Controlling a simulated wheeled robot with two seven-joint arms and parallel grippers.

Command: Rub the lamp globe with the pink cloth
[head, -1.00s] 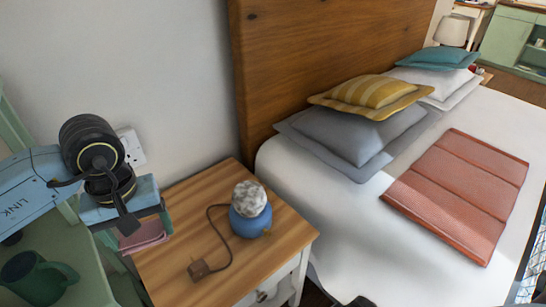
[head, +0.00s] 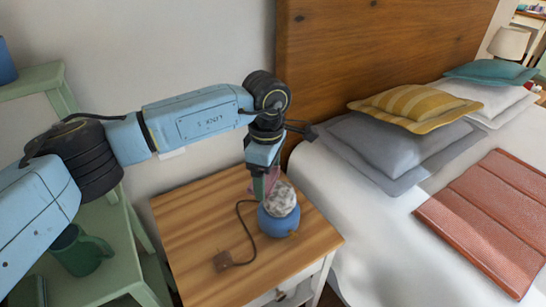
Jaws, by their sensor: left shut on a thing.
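The lamp has a whitish mottled globe (head: 280,199) on a round blue base (head: 277,222), standing upright on the wooden nightstand. My left gripper (head: 262,188) points down just behind and left of the globe, shut on the pink cloth (head: 272,179). Only part of the cloth shows, between the fingers and the globe's upper back edge. It is at or very close to the globe; I cannot tell if they touch. My right gripper is not in view.
The nightstand (head: 190,220) has a dark cord and brown plug (head: 222,260) left of the lamp. A wooden headboard (head: 370,60) and bed with pillows (head: 400,150) stand to the right. A green shelf (head: 110,225) with a dark green mug (head: 80,250) is at left.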

